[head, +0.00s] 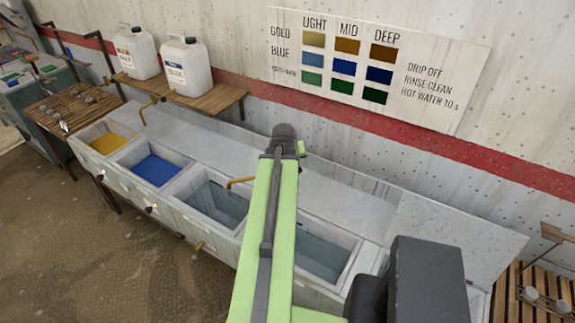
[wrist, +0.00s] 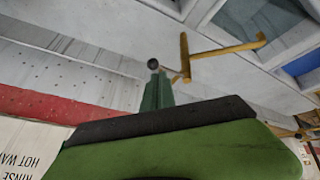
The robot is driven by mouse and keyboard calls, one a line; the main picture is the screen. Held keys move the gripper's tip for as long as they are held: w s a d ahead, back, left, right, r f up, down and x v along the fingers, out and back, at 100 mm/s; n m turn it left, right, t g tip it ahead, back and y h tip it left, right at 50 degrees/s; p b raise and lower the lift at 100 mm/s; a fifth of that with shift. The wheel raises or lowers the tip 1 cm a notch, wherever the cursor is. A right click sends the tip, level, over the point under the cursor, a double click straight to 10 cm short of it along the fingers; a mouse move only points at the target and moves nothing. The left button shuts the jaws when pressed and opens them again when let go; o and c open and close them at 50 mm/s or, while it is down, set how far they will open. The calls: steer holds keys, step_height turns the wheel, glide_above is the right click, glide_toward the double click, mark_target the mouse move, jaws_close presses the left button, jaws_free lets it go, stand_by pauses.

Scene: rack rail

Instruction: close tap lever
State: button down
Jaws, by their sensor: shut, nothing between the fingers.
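A brass tap (wrist: 186,58) with a long spout shows in the wrist view, at the back edge of the basins. In the head view the tap spout (head: 240,182) shows left of my arm. My arm hides the lever and my fingers there.
The trough has a yellow basin (head: 106,143), a blue basin (head: 154,170) and clear-water basins (head: 216,202). Two white jugs (head: 185,66) stand on a wooden shelf (head: 208,101). The wall with a colour chart (head: 370,65) is close behind the trough.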

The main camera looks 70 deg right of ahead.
steer(key=w+a+f+m+g+y+b, duration=0.1)
steer(key=w+f+m+g, duration=0.1)
steer(key=w+m, duration=0.5)
steer(key=s+d+f+m+b, duration=0.1)
steer(key=d+f+b, duration=0.1)
steer(key=f+b, duration=0.3)
steer(key=s+d+f+b, duration=0.2)
steer(key=f+b, duration=0.3)
steer(key=d, duration=0.1)
steer(key=d+r+p, duration=0.1)
steer(key=d+r, duration=0.1)
steer(key=d, duration=0.1)
steer(key=shift+s+p, duration=0.3)
steer(key=shift+f, duration=0.1)
